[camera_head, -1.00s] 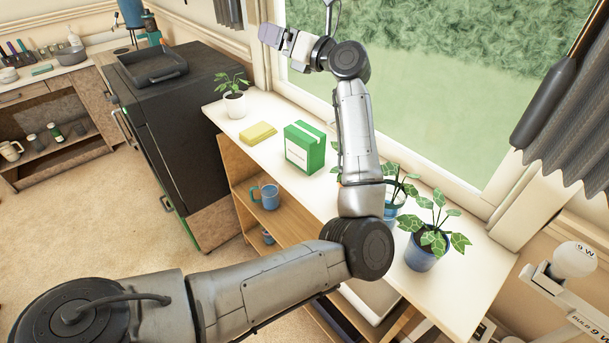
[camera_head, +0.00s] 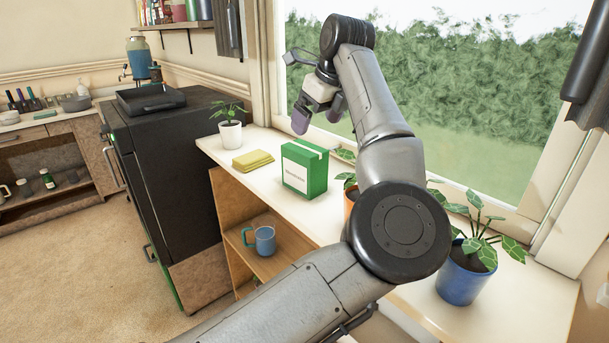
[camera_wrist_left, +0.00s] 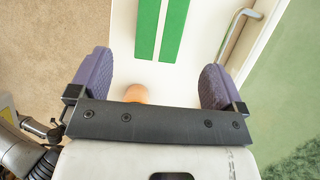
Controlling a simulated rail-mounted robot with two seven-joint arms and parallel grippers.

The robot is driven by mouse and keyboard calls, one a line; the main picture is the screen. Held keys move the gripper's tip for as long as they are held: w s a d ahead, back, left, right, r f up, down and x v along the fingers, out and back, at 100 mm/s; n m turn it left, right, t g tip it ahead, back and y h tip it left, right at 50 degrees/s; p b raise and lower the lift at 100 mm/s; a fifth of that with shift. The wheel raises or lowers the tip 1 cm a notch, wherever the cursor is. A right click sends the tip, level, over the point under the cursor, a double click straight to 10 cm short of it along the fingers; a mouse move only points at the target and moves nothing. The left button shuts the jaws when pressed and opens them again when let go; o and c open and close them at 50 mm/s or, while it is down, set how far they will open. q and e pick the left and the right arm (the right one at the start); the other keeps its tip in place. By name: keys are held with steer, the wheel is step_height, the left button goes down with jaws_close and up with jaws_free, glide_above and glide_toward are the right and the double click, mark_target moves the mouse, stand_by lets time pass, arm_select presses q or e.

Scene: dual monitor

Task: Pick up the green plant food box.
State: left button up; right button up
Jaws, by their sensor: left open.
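The green plant food box (camera_head: 304,170) stands upright on the white windowsill counter, with a white label on its front and a white stripe on top. In the left wrist view its top (camera_wrist_left: 146,28) shows at the upper edge, ahead of the space between the fingers. My left gripper (camera_head: 317,114) hangs above and a little behind the box, apart from it, with purple finger pads pointing down. It is open and empty; both pads also show wide apart in the left wrist view (camera_wrist_left: 155,82). My right gripper is not in view.
A yellow sponge-like stack (camera_head: 253,160) and a potted plant (camera_head: 230,133) stand left of the box. An orange pot (camera_head: 350,202), partly hidden by my arm, and a blue-potted plant (camera_head: 464,276) are to the right. The window is behind. A blue mug (camera_head: 265,240) sits on the shelf below.

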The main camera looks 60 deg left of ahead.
mark_target(305, 147)
arm_select(q)
steer(key=b+x, duration=0.2)
steer(key=x, duration=0.4)
steer(key=shift+s+a+b, duration=0.1)
steer(key=shift+b, duration=0.2)
steer(key=b+x, duration=0.4)
steer(key=x, duration=0.1)
steer(key=shift+a, duration=0.2)
steer(key=shift+f, duration=0.15)
steer(key=c, duration=0.9)
steer(key=shift+c, duration=1)
